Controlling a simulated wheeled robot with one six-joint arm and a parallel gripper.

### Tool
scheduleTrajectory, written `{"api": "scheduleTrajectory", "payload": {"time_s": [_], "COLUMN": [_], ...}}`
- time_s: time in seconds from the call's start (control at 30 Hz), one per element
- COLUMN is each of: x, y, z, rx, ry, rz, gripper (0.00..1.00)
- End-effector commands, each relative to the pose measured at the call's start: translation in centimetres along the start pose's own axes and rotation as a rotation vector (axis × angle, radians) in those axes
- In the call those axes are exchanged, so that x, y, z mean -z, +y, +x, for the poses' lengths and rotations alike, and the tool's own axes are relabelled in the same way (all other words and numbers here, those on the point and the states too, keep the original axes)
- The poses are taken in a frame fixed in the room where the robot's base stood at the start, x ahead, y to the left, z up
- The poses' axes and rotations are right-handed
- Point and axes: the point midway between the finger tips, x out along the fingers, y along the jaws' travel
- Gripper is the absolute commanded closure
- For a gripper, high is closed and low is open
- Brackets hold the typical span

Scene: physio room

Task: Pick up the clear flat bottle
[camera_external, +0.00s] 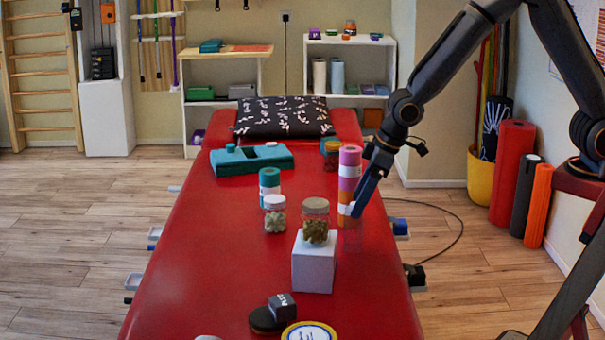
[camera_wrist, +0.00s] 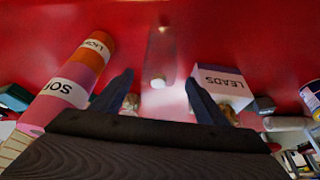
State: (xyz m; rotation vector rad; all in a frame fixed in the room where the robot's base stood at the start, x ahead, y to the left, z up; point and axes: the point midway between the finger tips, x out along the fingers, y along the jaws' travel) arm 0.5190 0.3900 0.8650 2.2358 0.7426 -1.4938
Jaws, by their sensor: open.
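The clear flat bottle (camera_external: 352,238) is faint and see-through on the red table, just below my fingertips and to the right of a white box. In the wrist view the bottle (camera_wrist: 162,55) shows as a pale outline with a white cap, lined up between my two fingers. My gripper (camera_external: 358,208) points down at it from the upper right. In the wrist view my gripper (camera_wrist: 158,79) is open, with a finger on each side of the cap and nothing held. Whether the fingers reach down to the cap's height I cannot tell.
A white box (camera_external: 313,265) marked LEADS, with a jar (camera_external: 315,221) on top, stands close left of the bottle. A stacked pink and orange column (camera_external: 349,172) stands close behind. Another jar (camera_external: 275,214) and a teal-topped container (camera_external: 269,181) stand farther left. The table's right front is clear.

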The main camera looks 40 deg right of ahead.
Motion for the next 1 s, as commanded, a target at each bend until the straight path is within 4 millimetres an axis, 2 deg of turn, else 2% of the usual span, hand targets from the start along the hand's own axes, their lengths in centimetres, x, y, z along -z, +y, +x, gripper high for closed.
{"api": "scheduleTrajectory", "payload": {"time_s": [0.1,0.63,0.9,1.0], "x": [-0.9,-1.4,-1.5,-1.4], "y": [0.0,0.1,0.2,0.2], "z": [2.0,6.5,9.9,10.6], "rx": [0.0,-0.001,0.0,0.0], "ry": [-0.003,-0.002,-0.002,0.0], "rz": [0.0,0.001,-0.001,0.001], "gripper": [0.33,0.33,0.33,0.33]}}
